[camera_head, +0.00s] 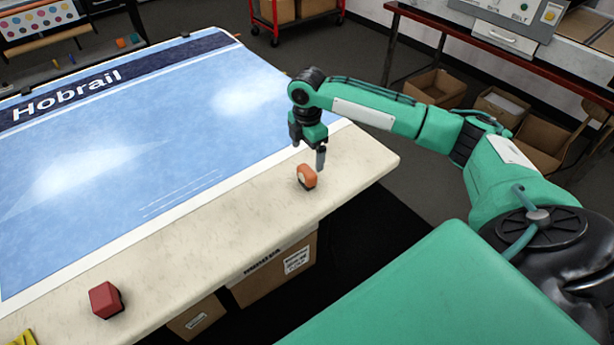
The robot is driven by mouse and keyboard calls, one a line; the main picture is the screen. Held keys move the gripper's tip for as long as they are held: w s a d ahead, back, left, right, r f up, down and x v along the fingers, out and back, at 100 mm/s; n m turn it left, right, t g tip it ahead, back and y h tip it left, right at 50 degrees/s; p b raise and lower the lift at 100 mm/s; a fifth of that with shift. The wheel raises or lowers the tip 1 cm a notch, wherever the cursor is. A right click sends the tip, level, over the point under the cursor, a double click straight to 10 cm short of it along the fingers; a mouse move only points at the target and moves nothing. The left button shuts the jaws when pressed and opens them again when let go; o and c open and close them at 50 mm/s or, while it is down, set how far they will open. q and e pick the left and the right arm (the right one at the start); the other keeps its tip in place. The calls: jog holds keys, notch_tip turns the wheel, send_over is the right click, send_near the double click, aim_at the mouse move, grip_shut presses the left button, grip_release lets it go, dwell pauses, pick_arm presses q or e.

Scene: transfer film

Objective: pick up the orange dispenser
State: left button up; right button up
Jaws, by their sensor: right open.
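The orange dispenser (307,176) is a small rounded block with a pale round part on its face. It stands on the cream table top near the table's right end, close to the front edge. My right gripper (309,154) points down just above and behind the dispenser, with one finger showing to the right. It is open, and nothing shows between its fingers. I cannot tell whether a finger touches the dispenser. My left gripper is not in view.
A red block (106,300) sits on the table's front strip at the lower left, with a yellow item (22,339) in the corner. A blue sheet marked Hobrail (150,140) covers most of the table. Cardboard boxes (275,268) stand beneath. The strip between red block and dispenser is clear.

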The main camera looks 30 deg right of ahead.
aim_at(307, 170)
notch_tip(307, 170, down, 8)
jog(key=shift+r+p, duration=0.1)
jog(key=shift+p, duration=0.2)
jog(key=c, duration=1.1)
